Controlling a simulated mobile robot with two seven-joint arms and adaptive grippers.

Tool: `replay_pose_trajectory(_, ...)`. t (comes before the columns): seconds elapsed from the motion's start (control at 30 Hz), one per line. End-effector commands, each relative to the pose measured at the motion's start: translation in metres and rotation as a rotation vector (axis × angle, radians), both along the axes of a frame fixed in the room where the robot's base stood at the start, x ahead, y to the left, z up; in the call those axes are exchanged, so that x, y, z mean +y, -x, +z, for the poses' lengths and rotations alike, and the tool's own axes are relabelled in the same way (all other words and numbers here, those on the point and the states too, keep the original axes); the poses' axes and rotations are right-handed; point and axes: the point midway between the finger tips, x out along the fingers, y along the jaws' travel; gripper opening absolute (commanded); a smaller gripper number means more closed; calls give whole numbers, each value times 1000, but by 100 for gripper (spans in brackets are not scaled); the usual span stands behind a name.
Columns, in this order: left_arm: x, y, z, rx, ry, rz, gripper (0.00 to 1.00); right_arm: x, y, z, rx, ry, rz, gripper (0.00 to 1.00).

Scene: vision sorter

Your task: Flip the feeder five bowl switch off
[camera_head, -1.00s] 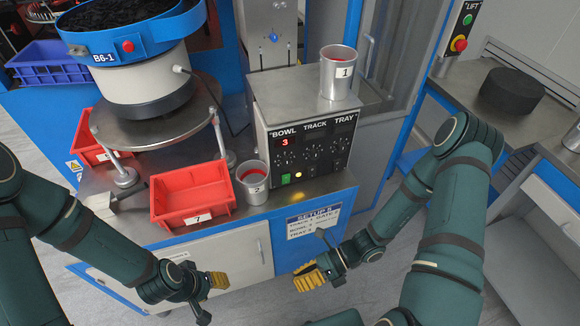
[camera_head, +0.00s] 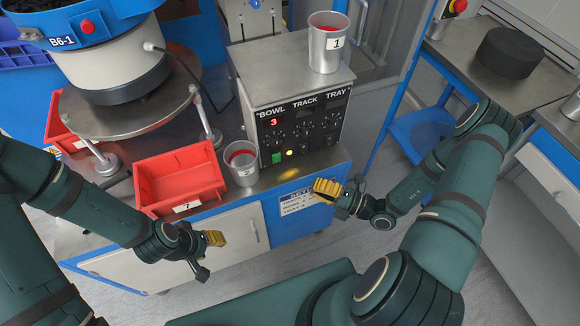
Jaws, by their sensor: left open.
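The control box (camera_head: 290,110) stands on the bench with columns marked BOWL, TRACK and TRAY and a red display (camera_head: 274,122) reading 3. I cannot tell the switch's position. The bowl feeder (camera_head: 110,70), marked B6-1, stands to the left. My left gripper (camera_head: 208,255) is open and empty in front of the cabinet, below the red bin. My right gripper (camera_head: 343,188) is open and empty, below and right of the panel, apart from it in the picture.
A red bin (camera_head: 180,178) marked 7 and a metal cup (camera_head: 245,171) sit left of the box. Another cup (camera_head: 326,50) marked 1 stands on top. My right gripper partly covers the setup sign (camera_head: 297,199). A black disc (camera_head: 509,53) lies on the right table.

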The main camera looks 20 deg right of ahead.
Motion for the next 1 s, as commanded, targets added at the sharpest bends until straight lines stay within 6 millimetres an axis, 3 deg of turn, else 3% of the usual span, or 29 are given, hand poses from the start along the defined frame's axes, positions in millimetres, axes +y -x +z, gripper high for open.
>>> replay_pose_trajectory(0.17,0,0,-2,-1,0,0,47,15,-13,2,-2,-2,4,0)
replay_pose_trajectory(0.6,0,-2,-12,-6,-1,1,47,75,-71,8,-4,2,5,0)
replay_pose_trajectory(0.8,0,-4,-17,-9,-1,1,47,73,-97,11,-4,4,4,0)
replay_pose_trajectory(1.0,0,-4,-19,-10,-1,2,47,73,-106,13,-1,2,2,0)
